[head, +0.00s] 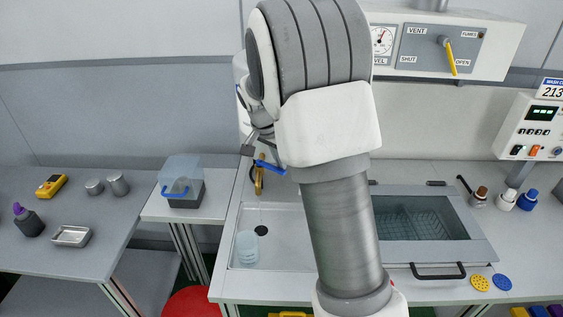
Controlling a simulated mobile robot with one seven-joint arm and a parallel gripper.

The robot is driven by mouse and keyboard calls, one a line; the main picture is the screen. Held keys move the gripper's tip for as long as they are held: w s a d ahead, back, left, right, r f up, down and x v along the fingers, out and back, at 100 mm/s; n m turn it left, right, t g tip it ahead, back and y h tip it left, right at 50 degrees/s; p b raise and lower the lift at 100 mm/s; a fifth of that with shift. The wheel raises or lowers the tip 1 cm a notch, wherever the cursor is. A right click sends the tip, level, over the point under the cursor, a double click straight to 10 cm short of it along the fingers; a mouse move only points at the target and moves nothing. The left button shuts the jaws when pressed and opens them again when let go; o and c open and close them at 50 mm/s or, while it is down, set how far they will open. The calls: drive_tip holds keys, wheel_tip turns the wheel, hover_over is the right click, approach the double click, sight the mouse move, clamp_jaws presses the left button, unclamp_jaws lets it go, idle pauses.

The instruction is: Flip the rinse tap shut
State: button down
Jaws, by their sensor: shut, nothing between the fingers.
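The rinse tap (259,182) is a brass-coloured spout at the back of the white sink, left of my arm. Its blue lever (270,167) sticks out sideways, sloping down slightly to the right. My gripper (248,151) is shut and empty, just above and left of the lever; I cannot tell whether it touches it. My forearm and wrist cover the middle of the picture and hide part of the tap's surroundings. The white sink basin (285,250) has a dark drain below the spout. Whether water runs is too small to tell.
Stacked pale dishes (247,247) stand in the sink. A clear box with a blue handle (182,182) is on the left counter. Right of my arm are a glass-topped basin (425,222) and a control box (530,128). A wall panel with a yellow lever (450,57) hangs above.

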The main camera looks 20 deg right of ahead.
drive_tip(key=a+m+g, duration=0.1)
drive_tip(key=m, duration=0.2)
drive_tip(key=s+a+m+g, duration=0.1)
drive_tip(key=a+m, duration=0.1)
drive_tip(key=m, duration=0.1)
drive_tip(key=a+m+g, duration=0.1)
drive_tip(key=m, duration=0.2)
drive_tip(key=shift+s+a, duration=0.25)
drive_tip(key=shift+s, duration=0.15)
drive_tip(key=shift+w+d+p, duration=0.35)
drive_tip(key=shift+w+p, duration=0.2)
drive_tip(key=shift+w, duration=0.15)
